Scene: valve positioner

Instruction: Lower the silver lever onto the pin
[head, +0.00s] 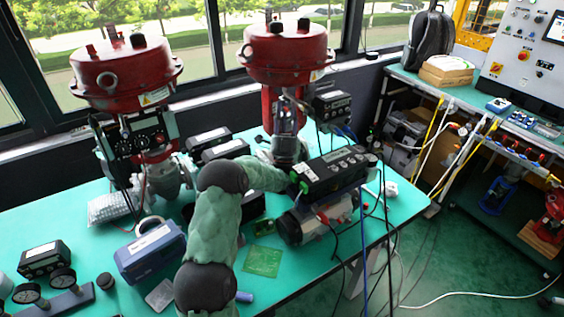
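My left arm's green forearm reaches in from the bottom and ends at the right-hand valve. My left gripper (287,112), small and dark, is in front of the yoke of that valve, under its red actuator (287,52). I cannot tell whether its fingers are open or shut. A black positioner box (333,106) is mounted just right of the gripper. The silver lever and the pin are too small to make out between the yoke and the box. My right gripper is not in view.
A second red valve (124,72) stands at the left. A long black instrument (332,172) on a grey body is close right of my forearm, with hanging cables. A blue case (150,250) and gauges (62,281) lie on the green table (90,212). A side bench (432,84) is at right.

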